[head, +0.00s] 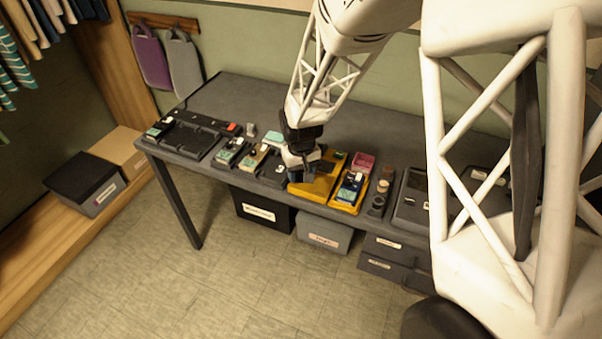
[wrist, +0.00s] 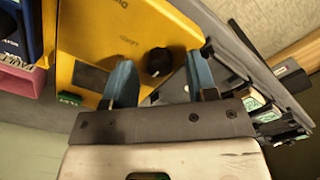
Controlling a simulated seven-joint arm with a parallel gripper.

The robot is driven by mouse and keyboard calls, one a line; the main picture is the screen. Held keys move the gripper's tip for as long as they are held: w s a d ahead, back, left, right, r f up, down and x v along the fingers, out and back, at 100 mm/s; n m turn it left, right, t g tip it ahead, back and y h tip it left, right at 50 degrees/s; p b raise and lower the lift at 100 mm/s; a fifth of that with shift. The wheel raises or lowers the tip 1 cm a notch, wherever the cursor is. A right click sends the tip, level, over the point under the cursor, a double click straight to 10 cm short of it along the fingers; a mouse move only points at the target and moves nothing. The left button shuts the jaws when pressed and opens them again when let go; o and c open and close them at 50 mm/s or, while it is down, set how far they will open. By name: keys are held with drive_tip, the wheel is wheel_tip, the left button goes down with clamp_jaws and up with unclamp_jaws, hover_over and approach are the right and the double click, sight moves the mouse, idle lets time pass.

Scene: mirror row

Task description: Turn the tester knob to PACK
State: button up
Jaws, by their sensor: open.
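The yellow tester (head: 320,187) lies on the dark table, partly hidden by my gripper (head: 299,168) in the head view. In the wrist view the tester (wrist: 95,40) fills the upper middle. Its round black knob (wrist: 158,62) has a small light mark. My gripper (wrist: 160,66) is open, with one blue finger on each side of the knob. A gap shows on both sides; whether the fingertips touch the tester's face is unclear. Printed words above the knob are partly readable; I cannot make out PACK.
A second yellow-edged device with a blue face (head: 350,190) stands close to the right. Dark holders with small devices (head: 228,152) stand to the left. A pink item (head: 364,162) sits behind. The table's back part (head: 250,95) is clear. Bins (head: 325,233) stand below the front edge.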

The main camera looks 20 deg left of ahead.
drive_tip(key=shift+f, duration=0.3)
drive_tip(key=c, duration=0.9)
drive_tip(key=shift+m, duration=0.3)
drive_tip(key=m, duration=0.3)
drive_tip(key=shift+m, duration=0.4)
drive_tip(key=m, duration=0.4)
drive_tip(key=shift+m, duration=0.3)
